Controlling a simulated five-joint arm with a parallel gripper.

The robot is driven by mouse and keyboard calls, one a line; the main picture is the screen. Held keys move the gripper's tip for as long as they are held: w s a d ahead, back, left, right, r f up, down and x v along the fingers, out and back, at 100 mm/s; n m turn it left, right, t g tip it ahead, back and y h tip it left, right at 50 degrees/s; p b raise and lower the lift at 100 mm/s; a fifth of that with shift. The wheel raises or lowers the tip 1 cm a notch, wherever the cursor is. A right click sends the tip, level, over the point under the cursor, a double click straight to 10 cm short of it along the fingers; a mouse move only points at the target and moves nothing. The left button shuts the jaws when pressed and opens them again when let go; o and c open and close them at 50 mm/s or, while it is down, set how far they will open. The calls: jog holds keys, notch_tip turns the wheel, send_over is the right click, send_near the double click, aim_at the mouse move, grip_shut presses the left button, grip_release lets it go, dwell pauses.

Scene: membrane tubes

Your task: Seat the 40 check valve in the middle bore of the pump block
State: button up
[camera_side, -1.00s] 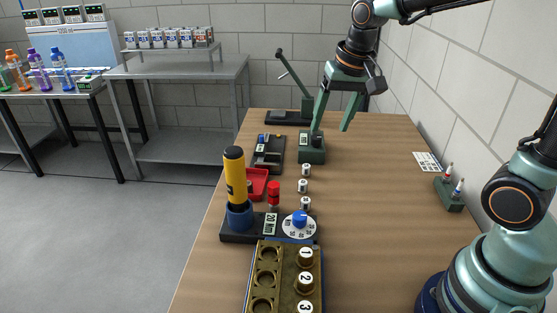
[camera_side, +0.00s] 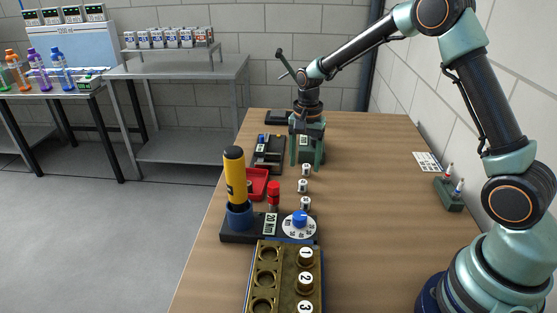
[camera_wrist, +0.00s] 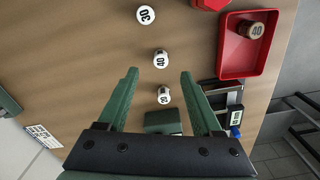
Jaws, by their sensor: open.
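Three white check valves stand in a row on the wooden table. In the wrist view they read 30 (camera_wrist: 146,14), 40 (camera_wrist: 161,60) and 20 (camera_wrist: 164,95); the 40 valve is the middle one, also in the side view (camera_side: 303,186). A brown valve marked 40 (camera_wrist: 250,30) lies in a red tray (camera_wrist: 226,55). My gripper (camera_wrist: 160,74) is open and empty above the row; the 20 valve shows between its fingers and the 40 valve just beyond the tips. The brass pump block (camera_side: 284,290) at the bottom of the side view has open bores, the middle one (camera_side: 266,280) empty.
Numbered caps (camera_side: 306,278) line the block's right side. A green block (camera_wrist: 163,122) is near my fingers. The table's right side is mostly clear.

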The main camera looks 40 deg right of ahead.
aim_at(303, 182)
jog(key=shift+w+f, duration=0.1)
jog(key=shift+f, duration=3.85)
grip_shut()
